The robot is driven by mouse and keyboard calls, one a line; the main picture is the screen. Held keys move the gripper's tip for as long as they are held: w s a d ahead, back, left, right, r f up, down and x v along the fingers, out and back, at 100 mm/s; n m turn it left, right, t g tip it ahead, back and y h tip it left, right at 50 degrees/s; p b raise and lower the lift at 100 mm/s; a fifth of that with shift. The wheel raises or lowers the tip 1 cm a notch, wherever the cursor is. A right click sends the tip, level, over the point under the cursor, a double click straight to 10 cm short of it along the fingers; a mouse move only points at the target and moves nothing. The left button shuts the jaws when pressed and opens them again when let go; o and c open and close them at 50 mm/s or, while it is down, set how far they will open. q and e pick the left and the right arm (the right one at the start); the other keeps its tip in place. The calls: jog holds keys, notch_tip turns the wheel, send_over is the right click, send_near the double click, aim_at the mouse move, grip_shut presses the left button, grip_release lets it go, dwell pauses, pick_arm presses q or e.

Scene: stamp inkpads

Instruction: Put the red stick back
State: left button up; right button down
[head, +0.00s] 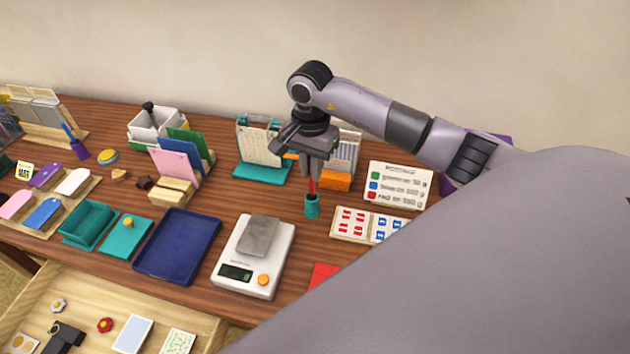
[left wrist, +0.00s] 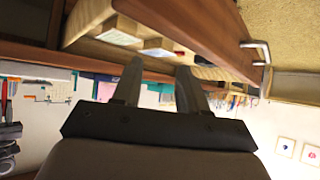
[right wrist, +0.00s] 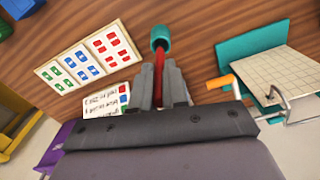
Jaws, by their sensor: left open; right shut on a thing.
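The red stick (head: 313,187) is upright in the jaws of my right gripper (head: 313,174), over the right-middle of the table. My right gripper is shut on it. The stick's lower end meets a small teal cup (head: 312,207) standing on the table; how deep it reaches is hidden. In the right wrist view the red stick (right wrist: 159,72) runs from between the fingers to the mouth of the teal cup (right wrist: 160,35). My left gripper (left wrist: 160,70) is open and empty in the left wrist view, near wooden furniture; it is not visible in the head view.
A white scale (head: 255,262) with a grey block stands front-left of the cup. A card with red and blue marks (head: 350,222) lies to the right. An orange block (head: 335,181) and teal-based calendar stand (head: 262,170) are close behind. An open drawer (head: 190,322) is at front left.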

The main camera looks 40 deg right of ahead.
aim_at(312, 194)
jog(key=shift+w+f, duration=0.1)
jog(key=shift+f, duration=2.6)
jog(key=shift+f+b, duration=0.1)
jog(key=shift+b, duration=0.25)
jog(key=c, duration=1.1)
grip_release()
jog(key=shift+c, duration=0.2)
notch_tip(312, 194, up, 12)
jog(key=shift+r+p, duration=0.2)
jog(key=shift+p, duration=0.1)
jog(key=shift+a, duration=0.1)
